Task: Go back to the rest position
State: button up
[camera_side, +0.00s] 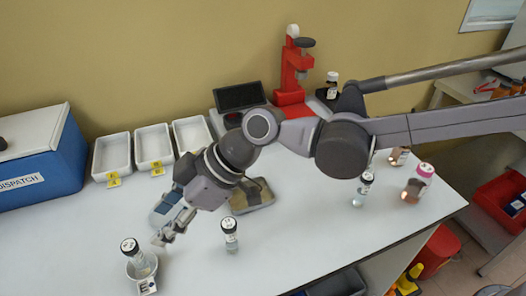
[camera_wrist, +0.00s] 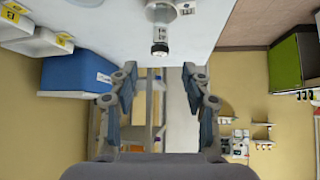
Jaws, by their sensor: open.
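My gripper (camera_side: 172,232) hangs low over the front left of the white table, its fingers apart and nothing between them. In the wrist view my gripper (camera_wrist: 160,105) also shows open and empty. A dark-capped glass vial (camera_side: 136,257) stands slightly tilted in a small white labelled holder (camera_side: 146,285), just left of and below the fingertips, apart from them. In the wrist view a dark-capped vial (camera_wrist: 160,38) lies beyond the fingers at the top. Another dark-capped vial (camera_side: 230,236) stands upright to the right of my gripper.
A blue dispatch box (camera_side: 50,165) and several white trays (camera_side: 112,155) stand at the back left. A red device (camera_side: 293,70) and a dark-screened unit (camera_side: 240,97) are at the back. A clear vial (camera_side: 364,188) and pink-capped bottle (camera_side: 417,184) stand at the right. The front middle is clear.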

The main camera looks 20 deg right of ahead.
aim_at(133, 249)
jog(key=shift+d+r, duration=0.1)
dwell(0.3)
jog(key=x, duration=1.2)
jog(key=shift+r, duration=0.1)
